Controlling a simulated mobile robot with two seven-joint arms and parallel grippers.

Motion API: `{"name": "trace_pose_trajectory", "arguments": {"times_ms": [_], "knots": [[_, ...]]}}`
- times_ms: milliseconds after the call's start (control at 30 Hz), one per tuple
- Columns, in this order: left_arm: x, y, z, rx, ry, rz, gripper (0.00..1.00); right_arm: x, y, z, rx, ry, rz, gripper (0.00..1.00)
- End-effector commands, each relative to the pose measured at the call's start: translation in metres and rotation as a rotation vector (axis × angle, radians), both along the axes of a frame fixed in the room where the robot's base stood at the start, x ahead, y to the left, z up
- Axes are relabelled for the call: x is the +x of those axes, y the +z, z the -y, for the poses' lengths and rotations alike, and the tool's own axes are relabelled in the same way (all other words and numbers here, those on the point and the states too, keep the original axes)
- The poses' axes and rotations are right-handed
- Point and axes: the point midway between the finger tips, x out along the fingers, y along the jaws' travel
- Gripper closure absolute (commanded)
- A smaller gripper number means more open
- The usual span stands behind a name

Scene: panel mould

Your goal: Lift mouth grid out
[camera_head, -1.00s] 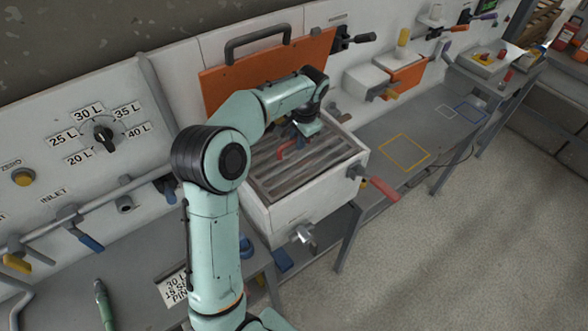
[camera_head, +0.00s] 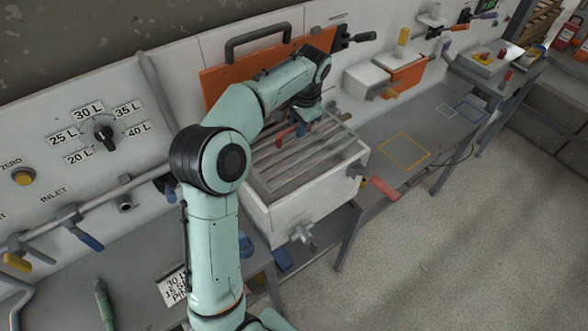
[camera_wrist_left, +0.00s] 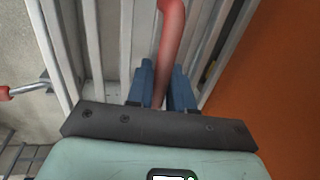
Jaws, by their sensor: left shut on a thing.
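The mouth grid (camera_head: 312,146), a frame of grey metal bars, is at the top of the white box (camera_head: 310,207). It looks raised, with the box's inside showing below its near edge. Its red handle (camera_head: 285,134) is at the back, partly hidden by my left arm. In the left wrist view, the red handle (camera_wrist_left: 170,35) runs between the blue fingers of my left gripper (camera_wrist_left: 163,80), which are shut on it, with grey bars (camera_wrist_left: 93,45) alongside. The left gripper (camera_head: 303,124) is above the box in the head view. My right gripper is not in view.
An orange panel with a black handle (camera_head: 228,77) stands close behind the box. The bench to the right, with a yellow outlined square (camera_head: 404,151), is clear.

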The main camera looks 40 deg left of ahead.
Motion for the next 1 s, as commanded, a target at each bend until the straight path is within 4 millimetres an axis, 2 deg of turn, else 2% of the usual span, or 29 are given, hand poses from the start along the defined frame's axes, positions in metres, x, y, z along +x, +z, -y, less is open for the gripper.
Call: {"name": "trace_pose_trajectory", "arguments": {"times_ms": [467,1000], "knots": [[0.000,0.005,0.001,0.000,-0.001,0.003,1.00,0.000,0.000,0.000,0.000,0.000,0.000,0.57],[-0.011,0.004,0.038,0.001,-0.003,0.002,1.00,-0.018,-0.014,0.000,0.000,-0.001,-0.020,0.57]]}}
